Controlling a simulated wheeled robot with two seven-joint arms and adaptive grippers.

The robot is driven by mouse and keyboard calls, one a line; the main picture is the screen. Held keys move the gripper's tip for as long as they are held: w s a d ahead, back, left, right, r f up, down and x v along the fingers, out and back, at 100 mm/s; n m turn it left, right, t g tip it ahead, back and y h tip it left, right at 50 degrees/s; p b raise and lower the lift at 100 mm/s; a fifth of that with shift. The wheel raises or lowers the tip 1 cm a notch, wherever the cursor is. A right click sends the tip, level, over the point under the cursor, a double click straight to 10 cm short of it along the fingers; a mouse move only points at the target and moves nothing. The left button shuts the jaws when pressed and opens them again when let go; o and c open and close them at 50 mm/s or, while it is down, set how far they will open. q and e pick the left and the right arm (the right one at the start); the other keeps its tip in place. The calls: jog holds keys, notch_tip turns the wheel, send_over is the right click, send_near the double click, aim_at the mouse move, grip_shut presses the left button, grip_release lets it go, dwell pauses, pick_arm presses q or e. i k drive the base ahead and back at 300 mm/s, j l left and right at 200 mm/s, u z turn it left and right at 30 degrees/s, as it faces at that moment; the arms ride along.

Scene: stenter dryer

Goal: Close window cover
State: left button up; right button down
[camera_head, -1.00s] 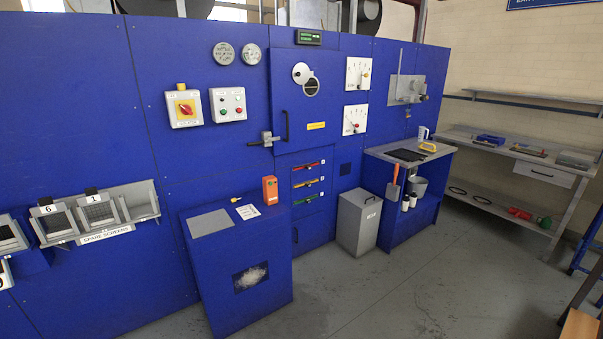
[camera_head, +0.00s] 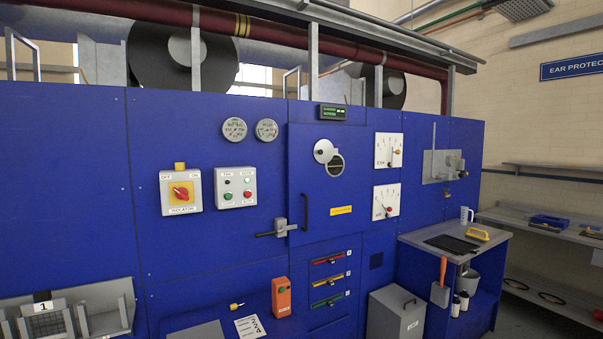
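The window cover (camera_head: 324,151) is a light round disc on the upper part of the blue door (camera_head: 318,192). It sits up and to the left of the round dark window (camera_head: 335,165) and overlaps only its upper left edge. Most of the window is uncovered. A black vertical handle (camera_head: 305,212) and a grey latch with a black lever (camera_head: 280,229) are at the door's left edge. Neither of my grippers shows in the head view.
Left of the door are a red rotary isolator (camera_head: 181,192) and a push-button box (camera_head: 236,187). Dials (camera_head: 388,150) are to its right. An orange device (camera_head: 281,297) stands on the ledge below. A grey bin (camera_head: 396,314) and a workbench (camera_head: 455,240) are at the right.

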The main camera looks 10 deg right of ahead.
aim_at(328, 152)
jog(key=i+l+u, duration=0.3)
jog(key=i, duration=0.15)
jog(key=i+l+u, duration=0.3)
jog(key=i, duration=0.15)
